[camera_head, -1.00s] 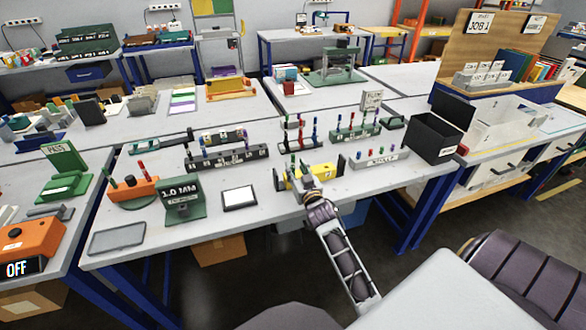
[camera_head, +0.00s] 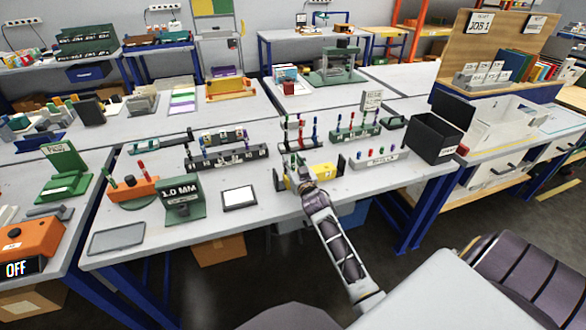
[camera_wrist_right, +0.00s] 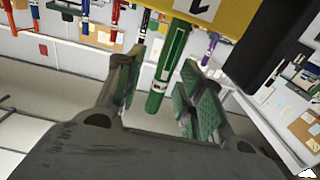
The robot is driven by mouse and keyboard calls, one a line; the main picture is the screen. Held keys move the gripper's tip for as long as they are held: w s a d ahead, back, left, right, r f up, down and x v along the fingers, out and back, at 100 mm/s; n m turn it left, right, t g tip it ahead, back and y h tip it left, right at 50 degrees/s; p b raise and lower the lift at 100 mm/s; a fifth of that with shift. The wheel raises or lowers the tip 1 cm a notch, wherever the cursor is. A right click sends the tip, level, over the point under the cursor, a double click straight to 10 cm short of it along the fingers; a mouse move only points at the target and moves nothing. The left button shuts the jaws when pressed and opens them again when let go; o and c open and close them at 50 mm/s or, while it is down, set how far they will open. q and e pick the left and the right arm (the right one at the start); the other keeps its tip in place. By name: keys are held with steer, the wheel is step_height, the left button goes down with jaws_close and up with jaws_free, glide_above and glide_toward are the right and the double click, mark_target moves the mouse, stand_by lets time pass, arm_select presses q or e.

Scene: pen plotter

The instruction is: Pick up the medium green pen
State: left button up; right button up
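The green pen (camera_wrist_right: 170,65) shows in the right wrist view, sticking out of the yellow holder (camera_wrist_right: 225,20) with the large label on it. My right gripper (camera_wrist_right: 160,88) is open. Its two fingers stand on either side of the pen, with a visible gap at the left finger. I cannot tell whether the right finger touches the pen. In the head view my right gripper (camera_head: 305,182) is at the yellow holder (camera_head: 318,171) near the table's front edge and hides part of it. The green pen cannot be made out clearly there. My left gripper is not in view.
Several racks of pens stand behind, including a black rack (camera_head: 230,159) and a white rack (camera_head: 380,160). A black bin (camera_head: 433,137) is at the right. A green stand (camera_head: 183,200) reads "1.0 MM". A flat tablet-like pad (camera_head: 239,197) lies left of the holder.

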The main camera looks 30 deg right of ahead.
steer(key=shift+c, duration=0.4)
jaws_close()
steer(key=shift+r, duration=0.6)
step_height(320, 180, up, 8)
steer(key=shift+f+p, duration=0.2)
steer(key=shift+p, duration=0.35)
steer(key=shift+r, duration=0.55)
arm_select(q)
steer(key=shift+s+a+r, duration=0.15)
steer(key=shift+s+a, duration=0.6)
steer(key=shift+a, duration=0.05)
